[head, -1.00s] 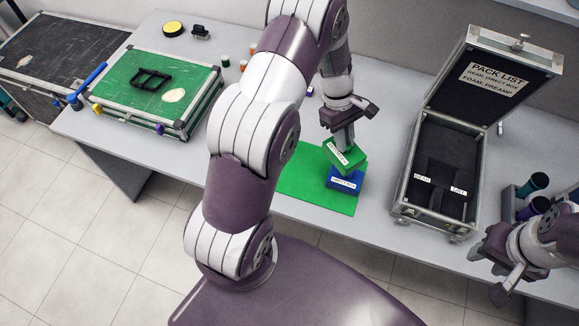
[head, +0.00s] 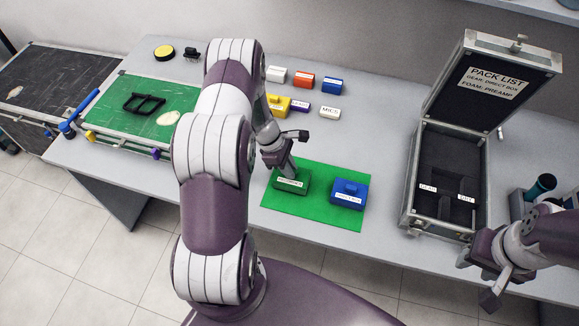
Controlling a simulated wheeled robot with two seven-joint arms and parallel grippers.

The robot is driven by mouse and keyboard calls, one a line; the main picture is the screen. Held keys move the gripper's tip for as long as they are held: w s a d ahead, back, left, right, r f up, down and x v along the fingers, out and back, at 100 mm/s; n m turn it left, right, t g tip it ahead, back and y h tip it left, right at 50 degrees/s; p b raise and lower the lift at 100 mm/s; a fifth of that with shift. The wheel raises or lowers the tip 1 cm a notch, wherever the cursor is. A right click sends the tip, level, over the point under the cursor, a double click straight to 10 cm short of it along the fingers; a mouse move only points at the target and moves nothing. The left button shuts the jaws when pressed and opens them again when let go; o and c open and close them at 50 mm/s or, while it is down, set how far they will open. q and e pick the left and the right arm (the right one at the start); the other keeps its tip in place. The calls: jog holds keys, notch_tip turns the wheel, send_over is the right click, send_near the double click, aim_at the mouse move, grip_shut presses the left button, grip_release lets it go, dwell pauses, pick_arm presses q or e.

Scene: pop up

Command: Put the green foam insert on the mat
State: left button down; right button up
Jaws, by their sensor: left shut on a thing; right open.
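The green foam insert (head: 290,184), a small labelled block, is at the left part of the green mat (head: 325,215), beside the blue labelled block (head: 348,196) and apart from it. My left gripper (head: 286,172) is shut on the insert from above, and its fingers cover part of its top. I cannot tell if the insert rests on the mat or is held just over it. My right gripper (head: 489,280) is open and empty at the lower right, in front of the case.
An open case (head: 412,212) with a pack list in its lid stands right of the mat. Behind the mat are white (head: 277,74), red (head: 304,80), blue (head: 332,85) and yellow (head: 277,104) blocks. A green-topped case (head: 180,92) lies at the left.

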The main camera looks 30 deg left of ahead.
pick_arm(q)
jog(key=shift+a+f, duration=0.1)
jog(key=shift+f, duration=0.2)
jog(key=shift+f, duration=0.1)
jog(key=c, duration=1.1)
grip_release()
